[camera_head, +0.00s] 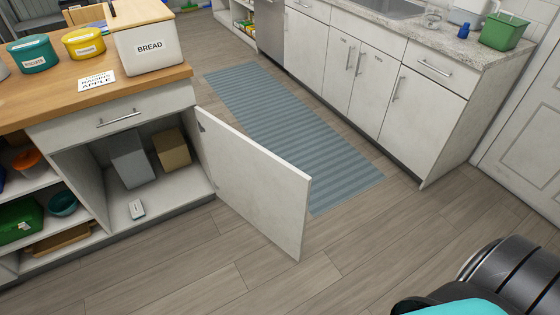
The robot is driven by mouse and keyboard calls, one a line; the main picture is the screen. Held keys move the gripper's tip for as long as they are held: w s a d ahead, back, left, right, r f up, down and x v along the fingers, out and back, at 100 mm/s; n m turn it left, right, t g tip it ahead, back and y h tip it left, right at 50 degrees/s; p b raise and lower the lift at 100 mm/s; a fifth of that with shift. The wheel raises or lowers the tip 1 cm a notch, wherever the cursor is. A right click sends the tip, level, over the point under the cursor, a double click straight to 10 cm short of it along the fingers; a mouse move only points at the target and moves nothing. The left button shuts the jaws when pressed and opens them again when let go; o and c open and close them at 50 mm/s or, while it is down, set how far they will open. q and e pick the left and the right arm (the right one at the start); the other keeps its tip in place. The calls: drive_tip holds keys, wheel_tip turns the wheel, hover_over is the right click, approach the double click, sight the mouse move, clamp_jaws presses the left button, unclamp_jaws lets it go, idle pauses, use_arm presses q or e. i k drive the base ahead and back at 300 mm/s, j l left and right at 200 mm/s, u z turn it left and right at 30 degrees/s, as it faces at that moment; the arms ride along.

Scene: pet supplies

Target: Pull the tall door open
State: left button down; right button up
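A white cabinet door (250,185) on the wooden-topped island stands swung out into the room, hinged at its left edge. The open cabinet (117,222) behind it holds a grey box (131,160), a tan box (171,149) and a small pale item (137,209). A tall white panelled door (525,135) shows only in part at the right edge; it looks closed, and its handle is not in view. I cannot tell which door the task means. Neither gripper is in view; a dark rounded part of my arm fills the lower right corner.
The island countertop (60,110) carries a bread bin (148,48) and canisters. Open shelves stand left of the cabinet. White counter cabinets (415,118) run along the far side. A blue striped rug (285,125) lies between. The wood floor (375,230) in front is clear.

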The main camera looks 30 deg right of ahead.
sight(271, 194)
drive_tip(key=l+u, duration=0.25)
drive_tip(key=l, duration=0.6)
drive_tip(key=l+u, duration=0.25)
drive_tip(key=l, duration=0.6)
drive_tip(key=l+u, duration=0.3)
drive_tip(key=l, duration=0.55)
